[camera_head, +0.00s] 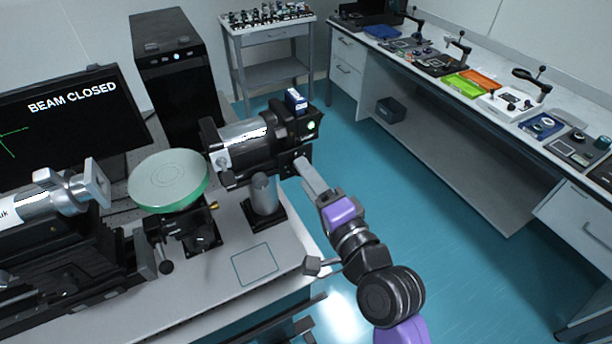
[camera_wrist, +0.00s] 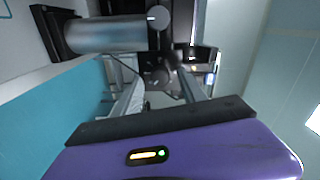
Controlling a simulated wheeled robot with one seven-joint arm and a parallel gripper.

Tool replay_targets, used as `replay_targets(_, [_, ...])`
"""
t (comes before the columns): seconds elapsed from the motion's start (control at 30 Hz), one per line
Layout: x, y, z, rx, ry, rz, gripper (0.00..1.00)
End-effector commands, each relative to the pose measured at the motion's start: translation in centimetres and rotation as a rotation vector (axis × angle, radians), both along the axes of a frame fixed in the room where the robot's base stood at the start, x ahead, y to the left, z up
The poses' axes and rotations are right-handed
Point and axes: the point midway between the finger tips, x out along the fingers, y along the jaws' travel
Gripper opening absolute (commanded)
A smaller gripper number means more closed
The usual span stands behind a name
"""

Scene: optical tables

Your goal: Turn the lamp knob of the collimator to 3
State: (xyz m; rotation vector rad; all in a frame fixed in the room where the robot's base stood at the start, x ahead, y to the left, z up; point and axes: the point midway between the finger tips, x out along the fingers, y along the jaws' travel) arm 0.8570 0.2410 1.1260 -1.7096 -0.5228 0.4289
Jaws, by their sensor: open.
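The collimator (camera_head: 243,138) is a grey and black tube on a post above the optical table, in the head view. A black lamp housing with a small green light (camera_head: 311,126) forms its right end. My gripper (camera_head: 302,164) reaches up to the lower part of this end face. In the wrist view my two grey fingers stand apart, with a dark round knob (camera_wrist: 163,79) showing between or just beyond their tips (camera_wrist: 157,84). Whether the fingers touch it cannot be told. The knob's scale and setting cannot be read in either view.
A pale green round plate (camera_head: 168,180) on a mount stands left of the collimator. A monitor (camera_head: 62,115) reads "BEAM CLOSED". A long bench (camera_head: 500,115) with trays and tools runs along the right. Open teal floor lies between the tables.

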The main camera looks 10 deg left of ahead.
Motion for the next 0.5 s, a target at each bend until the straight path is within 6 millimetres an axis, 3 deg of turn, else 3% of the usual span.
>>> replay_targets(0.3, [-4.2,-2.9,-0.3,0.0,0.002,-0.001,0.49])
replay_targets(0.5, [-5.5,-3.7,-0.2,0.0,0.001,0.0,0.49])
